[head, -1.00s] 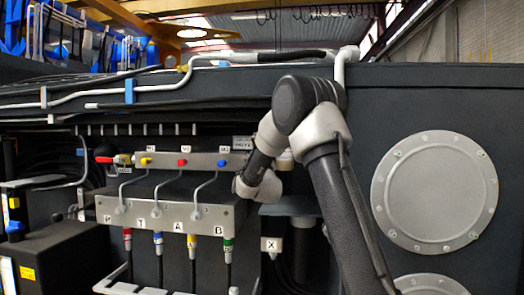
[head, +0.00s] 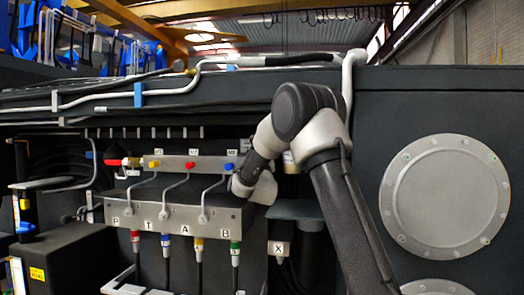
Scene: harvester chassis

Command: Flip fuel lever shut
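A red-handled lever (head: 113,162) sticks out to the left beside the left end of the upper valve bar, roughly level. It looks most like the fuel lever, but no label on it can be read. The upper bar (head: 205,162) also carries small yellow (head: 154,164), red (head: 189,165) and blue (head: 229,166) knobs. My arm folds down in front of the right end of the bar, with its wrist by the grey manifold block (head: 180,216). My gripper's fingers do not show, so their opening is hidden. The wrist is well to the right of the red lever.
Bent grey pipes run from the bar to the manifold, with coloured hoses (head: 198,255) below it. A dark box (head: 65,258) stands at lower left. A small shelf (head: 295,209) and an X-marked block (head: 278,249) sit near my arm. A round bolted cover (head: 445,195) is at right.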

